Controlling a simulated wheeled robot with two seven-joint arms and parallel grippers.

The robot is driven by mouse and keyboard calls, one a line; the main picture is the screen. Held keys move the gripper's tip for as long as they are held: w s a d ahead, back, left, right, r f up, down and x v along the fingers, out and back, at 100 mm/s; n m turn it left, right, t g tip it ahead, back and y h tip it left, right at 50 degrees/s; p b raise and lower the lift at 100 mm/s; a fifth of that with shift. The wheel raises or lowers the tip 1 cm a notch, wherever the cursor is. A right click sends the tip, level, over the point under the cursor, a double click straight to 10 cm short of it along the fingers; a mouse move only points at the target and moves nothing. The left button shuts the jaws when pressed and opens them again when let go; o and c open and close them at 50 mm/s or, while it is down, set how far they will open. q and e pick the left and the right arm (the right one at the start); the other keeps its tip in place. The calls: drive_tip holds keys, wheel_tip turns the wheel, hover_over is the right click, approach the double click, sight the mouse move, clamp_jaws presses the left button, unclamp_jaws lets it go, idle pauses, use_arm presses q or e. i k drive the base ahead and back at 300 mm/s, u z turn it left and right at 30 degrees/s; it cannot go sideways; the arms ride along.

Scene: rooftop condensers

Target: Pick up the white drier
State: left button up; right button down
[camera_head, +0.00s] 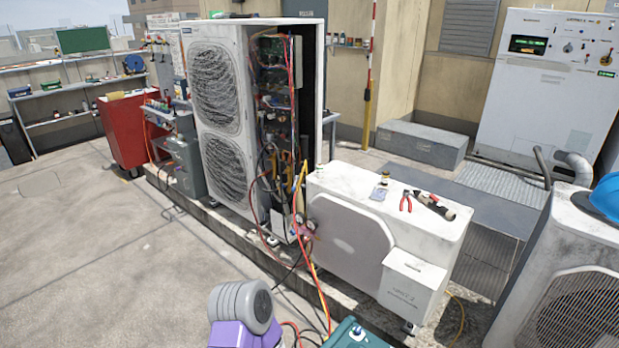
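I cannot make out a white drier with certainty. A low white condenser unit (345,235) stands in the middle, with small items on its top. These are red-handled pliers (405,201), a dark and silver tool (435,206), a flat grey-blue piece (378,194) and a small dark-and-pale upright item (385,178). A small pale item (318,170) stands at the unit's left back corner. These small items are too small to identify fully. Neither of my grippers is in view.
A tall opened condenser (220,110) with exposed wiring stands behind left. A grey and purple machine (241,310) and a teal item (355,335) are at the bottom. Hoses cross the unit's left front. Another condenser (565,270) is at right. The left floor is clear.

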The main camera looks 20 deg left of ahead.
sight(319, 172)
drive_tip(key=u, duration=1.55)
drive_tip(key=i, duration=3.45)
drive_tip(key=z, duration=1.4)
